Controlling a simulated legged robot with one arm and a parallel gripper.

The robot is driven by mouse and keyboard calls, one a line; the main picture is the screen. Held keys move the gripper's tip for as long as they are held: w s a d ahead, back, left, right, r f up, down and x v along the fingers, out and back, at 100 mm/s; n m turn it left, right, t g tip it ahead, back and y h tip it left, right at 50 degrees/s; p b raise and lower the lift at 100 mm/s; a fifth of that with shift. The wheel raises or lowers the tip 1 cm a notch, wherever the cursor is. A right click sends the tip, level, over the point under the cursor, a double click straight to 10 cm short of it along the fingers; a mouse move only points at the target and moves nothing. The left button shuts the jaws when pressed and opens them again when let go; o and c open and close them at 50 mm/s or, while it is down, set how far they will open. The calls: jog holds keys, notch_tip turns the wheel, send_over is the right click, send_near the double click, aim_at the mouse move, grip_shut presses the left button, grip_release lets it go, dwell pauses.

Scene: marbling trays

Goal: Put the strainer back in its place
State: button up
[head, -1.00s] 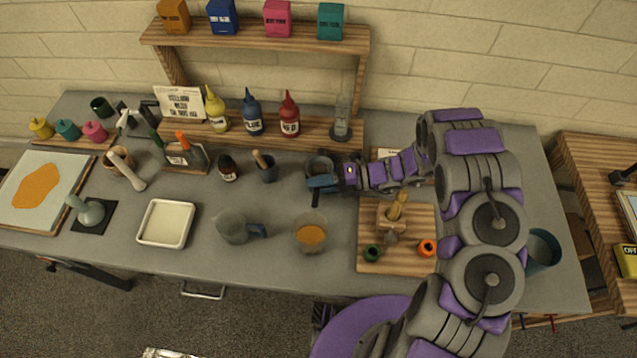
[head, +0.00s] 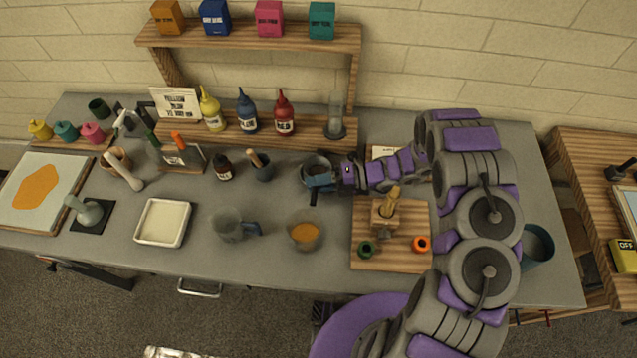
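A round grey vessel (head: 317,163), which looks like the strainer or a bowl holding it, stands on the grey table just in front of the wooden rack. My gripper (head: 328,181) is at its front right edge, reaching in from the right. A blue piece (head: 320,181) lies across the vessel's front rim at the gripper's tip. I cannot tell whether it is a strainer handle or part of the gripper. The fingers are too small and covered to show whether they are open or shut.
A clear jug (head: 228,224) and a cup of orange paint (head: 304,234) stand in front. A wooden board (head: 378,262) lies to the right, with a wooden block on it. Paint bottles and a glass cylinder (head: 336,122) stand behind. A white tray (head: 163,222) is left.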

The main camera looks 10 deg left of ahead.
jog(key=shift+r, duration=0.35)
jog(key=p+v, duration=0.1)
jog(key=v, duration=1.1)
jog(key=shift+r+p, duration=0.1)
jog(key=shift+p, duration=0.2)
jog(key=shift+d+r, duration=0.1)
